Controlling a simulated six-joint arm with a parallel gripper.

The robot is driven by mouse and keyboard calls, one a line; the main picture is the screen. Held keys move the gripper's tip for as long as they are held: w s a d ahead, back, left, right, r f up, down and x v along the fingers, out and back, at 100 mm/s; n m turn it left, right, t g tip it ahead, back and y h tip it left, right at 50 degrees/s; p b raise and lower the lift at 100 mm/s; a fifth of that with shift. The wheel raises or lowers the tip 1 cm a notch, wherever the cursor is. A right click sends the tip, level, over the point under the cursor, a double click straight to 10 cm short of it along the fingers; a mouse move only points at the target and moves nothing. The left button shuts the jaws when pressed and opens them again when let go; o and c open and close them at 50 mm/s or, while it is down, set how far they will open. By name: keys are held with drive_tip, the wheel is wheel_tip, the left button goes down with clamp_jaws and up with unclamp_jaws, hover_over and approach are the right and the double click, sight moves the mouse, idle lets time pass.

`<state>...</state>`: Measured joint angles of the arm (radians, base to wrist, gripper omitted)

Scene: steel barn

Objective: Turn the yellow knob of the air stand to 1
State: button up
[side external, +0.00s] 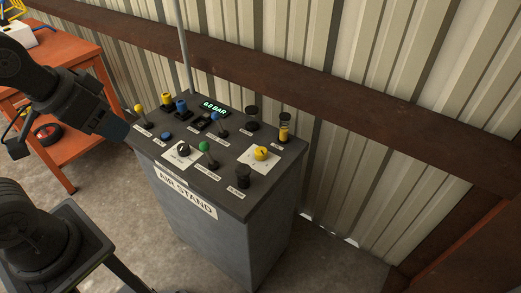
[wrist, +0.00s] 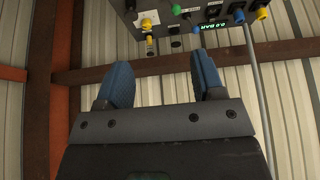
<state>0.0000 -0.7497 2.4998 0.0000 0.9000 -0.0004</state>
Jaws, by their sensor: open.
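The yellow knob (side external: 261,153) sits on a white plate at the right of the air stand's (side external: 195,205) sloping dark top. Its scale marks are too small to read. In the wrist view the yellow knob (wrist: 148,22) is near the top edge, upside down. My gripper (side external: 118,130) is beside the stand's left edge in the side view, well apart from the knob. In the wrist view my gripper's (wrist: 161,68) blue fingers are spread with nothing between them.
The panel also carries a black knob (side external: 183,149), a green-topped lever (side external: 205,147), a blue-topped lever (side external: 216,118), a yellow-topped lever (side external: 139,109) and a display (side external: 214,107) reading 0.0 BAR. A corrugated wall (side external: 400,90) stands behind. An orange table (side external: 62,62) is at left.

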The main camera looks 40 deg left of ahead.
drive_tip(key=shift+o, duration=0.3)
drive_tip(key=shift+w+r, duration=0.15)
drive_tip(key=shift+w, duration=0.05)
drive_tip(key=n+g, duration=0.6)
drive_tip(key=n, duration=0.7)
hover_over(262, 151)
wheel_tip(262, 151, down, 15)
wheel_tip(262, 151, down, 14)
drive_tip(key=shift+f, duration=0.2)
drive_tip(key=shift+c, duration=0.3)
drive_tip(key=c, duration=0.9)
drive_tip(key=shift+o, duration=0.2)
